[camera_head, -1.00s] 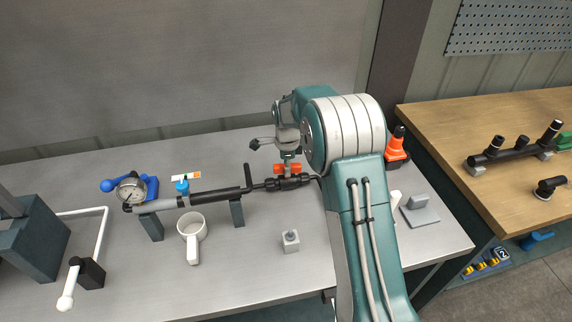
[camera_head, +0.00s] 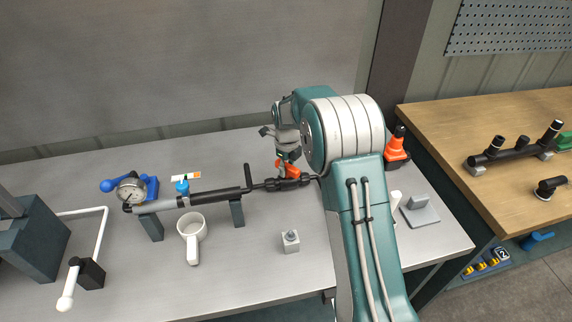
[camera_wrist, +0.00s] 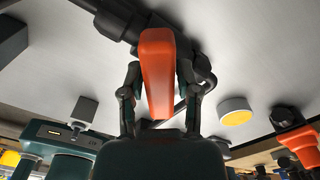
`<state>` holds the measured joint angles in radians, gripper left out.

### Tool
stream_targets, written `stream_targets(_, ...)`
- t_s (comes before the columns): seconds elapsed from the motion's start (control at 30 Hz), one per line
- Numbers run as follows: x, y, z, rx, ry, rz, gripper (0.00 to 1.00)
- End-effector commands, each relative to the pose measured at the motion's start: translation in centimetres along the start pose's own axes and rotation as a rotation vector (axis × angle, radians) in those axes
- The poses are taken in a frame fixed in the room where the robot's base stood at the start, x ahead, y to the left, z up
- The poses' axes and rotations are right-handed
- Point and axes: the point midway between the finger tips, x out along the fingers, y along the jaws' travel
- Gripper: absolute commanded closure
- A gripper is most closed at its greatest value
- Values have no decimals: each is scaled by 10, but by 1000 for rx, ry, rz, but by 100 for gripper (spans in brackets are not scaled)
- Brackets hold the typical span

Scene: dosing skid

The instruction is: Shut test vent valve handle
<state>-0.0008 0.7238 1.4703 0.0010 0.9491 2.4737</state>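An orange valve handle (camera_head: 288,170) sits on the black valve at the right end of the pipe run (camera_head: 220,196). It stands at a slant in the head view. In the wrist view the orange handle (camera_wrist: 158,65) lies lengthwise between the two fingers. My gripper (camera_head: 284,150) is over the valve, partly hidden by its own wrist. In the wrist view my gripper (camera_wrist: 159,85) has one finger along each side of the handle and looks shut on it.
A pressure gauge (camera_head: 131,191) stands at the pipe's left end. A wooden bench (camera_head: 440,125) is at the right.

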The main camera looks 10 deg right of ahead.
Motion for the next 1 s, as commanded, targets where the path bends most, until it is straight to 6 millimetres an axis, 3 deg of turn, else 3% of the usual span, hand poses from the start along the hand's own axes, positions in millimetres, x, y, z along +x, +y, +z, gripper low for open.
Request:
stream_targets(0.03, 0, 0, 0, -1, 0, 0, 32)
stream_targets(0.13, -1, 0, 0, -1, 0, 0, 9)
stream_targets(0.57, -4, 0, 0, -2, -1, -1, 9)
stream_targets(1.0, -42, 0, 0, -2, -3, -2, 9)
